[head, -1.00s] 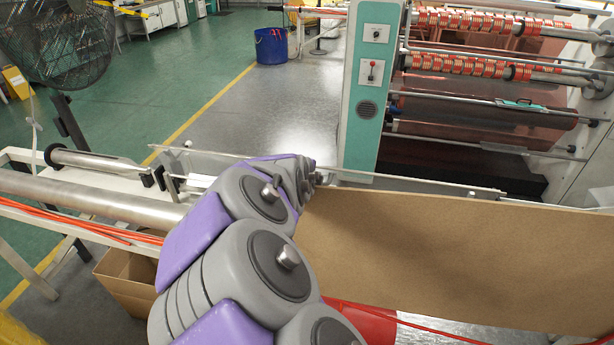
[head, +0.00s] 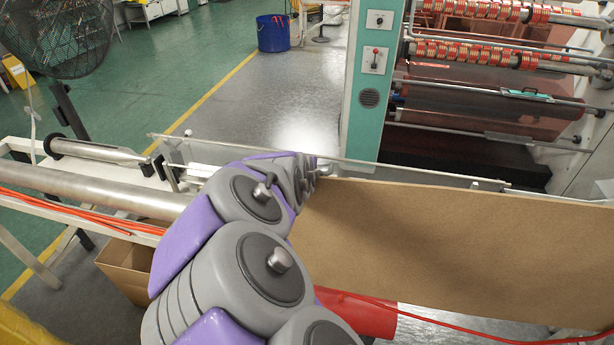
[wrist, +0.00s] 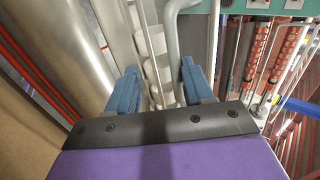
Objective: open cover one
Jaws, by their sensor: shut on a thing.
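My gripper shows in the wrist view (wrist: 158,88) with its two blue fingers on either side of a narrow pale part (wrist: 155,70). It is shut on this part, but the contact is hard to make out. I cannot tell for sure that the part belongs to cover one. In the head view my own grey and purple arm reaches out to the machine's long thin rail (head: 400,168), and the arm hides the fingers. No clearly marked cover can be picked out.
A metal roller (head: 95,192) lies at the left, with red cables (head: 75,212) along it. A brown board (head: 450,235) spans the right. A teal control post (head: 372,80) stands behind the rail. A cardboard box (head: 125,265) is below left. Open floor lies behind.

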